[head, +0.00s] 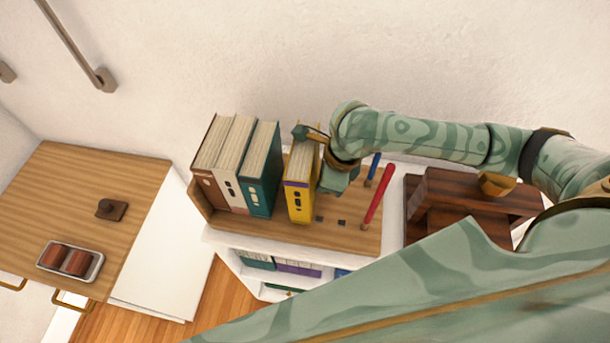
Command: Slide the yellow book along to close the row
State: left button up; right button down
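The yellow book (300,190) stands upright on the wooden shelf top (345,238). A narrow gap separates it from the teal book (260,180) to its left. The teal book stands in a row with a white book (234,175) and a brown book (209,172). My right gripper (322,156) is at the upper right side of the yellow book, with one part reaching over its top edge. I cannot tell whether its fingers are open, or whether it touches the book. My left gripper is out of view.
A red stick (378,195) and a blue stick (373,168) are right of my gripper, with small dark squares near the yellow book. A dark wooden piece (470,196) stands further right. A wooden cabinet top (85,200) with a tray (70,261) is at left.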

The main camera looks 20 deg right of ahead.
aim_at(304, 176)
jog(key=shift+s+a+f, duration=0.15)
jog(key=shift+s+f, duration=0.45)
jog(key=shift+f, duration=0.1)
jog(key=shift+s+d, duration=0.1)
jog(key=shift+d, duration=0.1)
jog(key=shift+s+d+p, duration=0.15)
jog(key=shift+d+p, duration=0.2)
jog(key=shift+d, duration=0.05)
jog(key=shift+r+p, duration=0.4)
jog(key=shift+p, duration=0.1)
jog(key=w+a+p+v, duration=0.1)
jog(key=a+p+v, duration=0.1)
jog(key=p+v, duration=0.9)
jog(key=shift+w+r+p, duration=0.45)
jog(key=shift+r+p, duration=0.05)
jog(key=shift+p, duration=0.25)
